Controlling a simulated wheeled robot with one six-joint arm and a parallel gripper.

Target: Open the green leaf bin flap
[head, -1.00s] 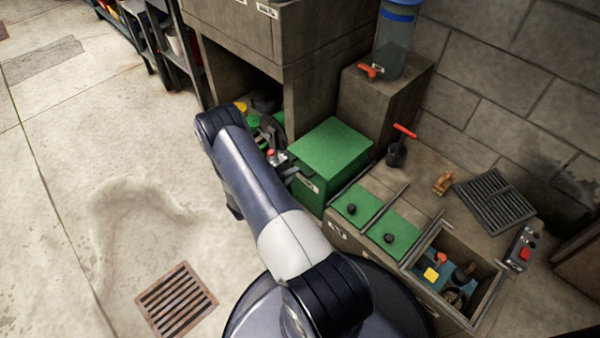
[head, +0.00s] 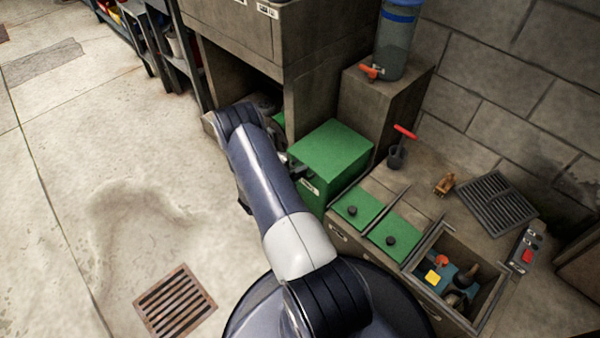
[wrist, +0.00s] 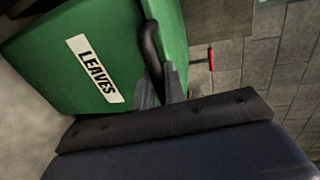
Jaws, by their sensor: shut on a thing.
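The green leaf bin (head: 330,152) stands at the middle of the head view, beside the cabinet. In the wrist view the green bin front (wrist: 75,55) carries a white label reading LEAVES (wrist: 95,68). A dark curved handle (wrist: 150,45) runs down the right part of the green face. My gripper (wrist: 160,84) is at the handle's lower end, with its two grey fingers on either side of it, shut on it. I see no gap at the flap's edges.
Two green lids with black knobs (head: 352,211) lie right of the bin. An open box (head: 455,275) with pump parts is nearer. A grey pedestal with a blue-capped cylinder (head: 398,40) stands behind. The floor at left is open, with a rusty drain grate (head: 175,300).

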